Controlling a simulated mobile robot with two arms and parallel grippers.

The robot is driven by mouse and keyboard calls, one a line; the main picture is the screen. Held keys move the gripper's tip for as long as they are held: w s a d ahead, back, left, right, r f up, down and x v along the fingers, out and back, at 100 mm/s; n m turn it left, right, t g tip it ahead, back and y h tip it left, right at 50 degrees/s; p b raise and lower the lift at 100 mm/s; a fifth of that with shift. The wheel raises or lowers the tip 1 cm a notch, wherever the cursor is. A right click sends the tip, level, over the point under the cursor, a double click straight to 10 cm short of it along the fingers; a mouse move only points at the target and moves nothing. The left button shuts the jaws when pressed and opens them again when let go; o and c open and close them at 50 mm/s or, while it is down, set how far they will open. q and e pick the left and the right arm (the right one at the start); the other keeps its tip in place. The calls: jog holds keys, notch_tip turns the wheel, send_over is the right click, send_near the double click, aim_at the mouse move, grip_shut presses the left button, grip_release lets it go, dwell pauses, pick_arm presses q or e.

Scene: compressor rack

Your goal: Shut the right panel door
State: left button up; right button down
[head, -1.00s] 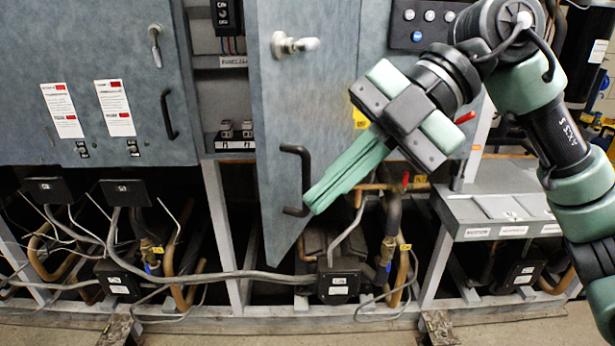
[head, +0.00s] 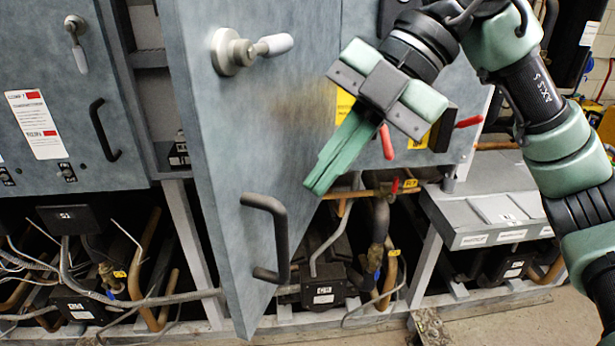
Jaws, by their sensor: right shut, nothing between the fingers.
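The right panel door (head: 240,130) is a blue-grey metal door. It stands ajar, swung out toward me. It has a round knob with a grey lever (head: 252,48) near its top and a dark bar handle (head: 270,238) low down. My right gripper (head: 312,188) is shut and empty, with its green fingers pointing down and left. Its tips are to the right of the bar handle and apart from it in the picture. I cannot tell how far they are from the door face in depth. My left gripper is out of view.
The left panel door (head: 75,95) with labels and its own handle looks closed. Pipes, cables and black boxes (head: 322,293) fill the rack below. A grey metal box (head: 490,207) stands at the right. Red valve levers (head: 387,142) lie near my gripper.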

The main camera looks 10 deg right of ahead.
aim_at(259, 266)
jog(key=x, duration=0.2)
jog(key=p+x, duration=0.1)
jog(key=x, duration=0.2)
jog(key=p+x, duration=0.1)
jog(key=x, duration=0.2)
jog(key=shift+s+a+f, duration=0.1)
jog(key=shift+s+a, duration=0.1)
jog(key=shift+s, duration=0.3)
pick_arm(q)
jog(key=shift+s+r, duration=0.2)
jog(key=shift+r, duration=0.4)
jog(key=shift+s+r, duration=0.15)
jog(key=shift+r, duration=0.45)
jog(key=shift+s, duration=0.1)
